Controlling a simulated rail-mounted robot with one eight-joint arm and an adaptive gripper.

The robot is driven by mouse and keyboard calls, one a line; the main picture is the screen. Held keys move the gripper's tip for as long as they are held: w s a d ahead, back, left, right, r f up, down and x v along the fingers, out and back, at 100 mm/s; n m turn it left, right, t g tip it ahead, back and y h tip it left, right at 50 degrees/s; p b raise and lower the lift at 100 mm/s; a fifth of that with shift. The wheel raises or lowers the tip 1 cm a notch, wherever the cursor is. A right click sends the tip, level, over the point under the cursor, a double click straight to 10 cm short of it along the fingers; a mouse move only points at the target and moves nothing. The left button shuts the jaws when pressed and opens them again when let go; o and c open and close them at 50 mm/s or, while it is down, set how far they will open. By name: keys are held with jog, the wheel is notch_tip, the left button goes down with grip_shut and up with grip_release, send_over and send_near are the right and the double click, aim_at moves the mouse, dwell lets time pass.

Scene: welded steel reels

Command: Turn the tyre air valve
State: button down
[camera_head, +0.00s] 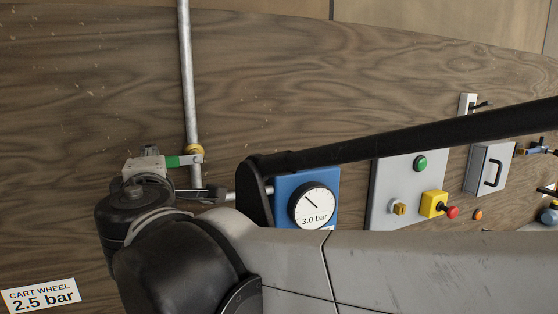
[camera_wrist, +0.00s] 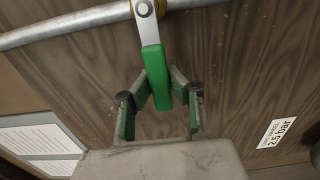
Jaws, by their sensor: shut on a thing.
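The tyre air valve has a green-sleeved lever (camera_head: 180,161) on a brass body (camera_head: 194,149), fitted to a grey pipe on the wooden wall. In the wrist view the green sleeve (camera_wrist: 154,80) hangs down from the pipe, slightly tilted, with its bare metal part (camera_wrist: 146,28) above. My gripper (camera_wrist: 160,90) is shut on the lower part of the sleeve, one finger on each side. In the head view my gripper (camera_head: 168,162) is at the sleeve's left end, partly hidden by my arm. The round gauge (camera_head: 314,204) on a blue plate reads 3.0 bar.
A sign (camera_head: 40,296) reads "CART WHEEL 2.5 bar". Right of the gauge is a grey panel (camera_head: 385,195) with a green button (camera_head: 420,163) and a red knob on a yellow box (camera_head: 433,204). A grey box with a black handle (camera_head: 488,168) is further right. My arm crosses the foreground.

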dwell(0.5)
jog(key=c, duration=1.6)
grip_release()
jog(key=shift+s, duration=0.1)
jog(key=v, duration=1.2)
jog(key=shift+d, duration=0.1)
